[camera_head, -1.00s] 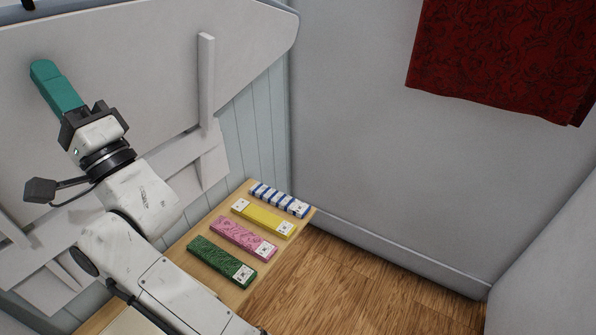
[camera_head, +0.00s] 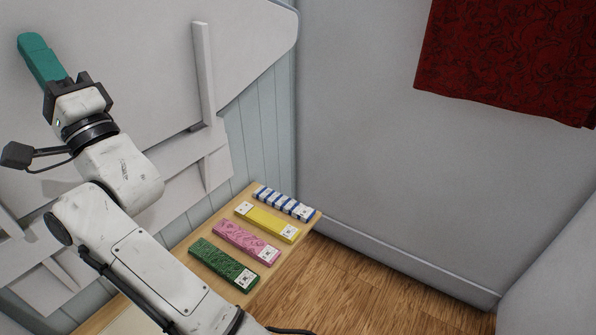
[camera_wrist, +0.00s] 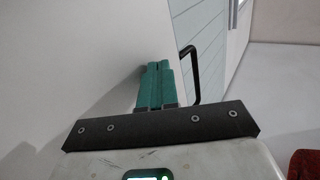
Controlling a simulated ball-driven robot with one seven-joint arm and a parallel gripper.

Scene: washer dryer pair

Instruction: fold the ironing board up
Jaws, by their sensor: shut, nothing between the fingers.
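The ironing board (camera_head: 130,60) is a large white panel standing nearly upright against the wall at the left of the head view, with its white legs and struts (camera_head: 204,75) on the side facing me. My gripper (camera_head: 32,42) has teal fingers and is in front of the board's face at the upper left. The fingers are together and hold nothing. In the wrist view my gripper (camera_wrist: 155,70) points along a pale surface that looks like the board (camera_wrist: 75,60). I cannot tell whether the fingers touch it.
A red cloth (camera_head: 510,60) hangs on the right. A black handle (camera_wrist: 192,72) shows near my fingers in the wrist view. The wooden floor (camera_head: 350,285) is clear.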

